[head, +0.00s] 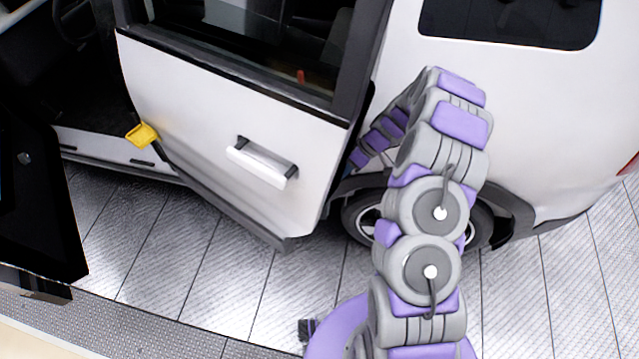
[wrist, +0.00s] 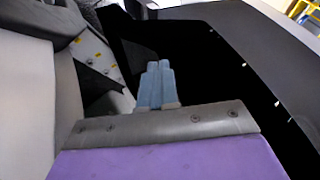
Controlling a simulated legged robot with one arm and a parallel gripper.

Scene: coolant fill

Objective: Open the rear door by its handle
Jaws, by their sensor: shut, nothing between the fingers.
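The white rear door (head: 230,150) stands ajar, its right edge swung out from the car body. In the wrist view my gripper (wrist: 157,70) shows as blue-grey fingers, shut together and empty, in front of a dark gap. A dark panel lies to their right and a grey surface to their left. I cannot tell whether the fingers touch the door.
The white car body (head: 520,110) and rear wheel (head: 365,215) are close to my arm on the right. A dark open panel (head: 40,200) stands at the left. A yellow piece (head: 142,135) is by the door's lower left edge. The tiled floor (head: 215,270) below the door is clear.

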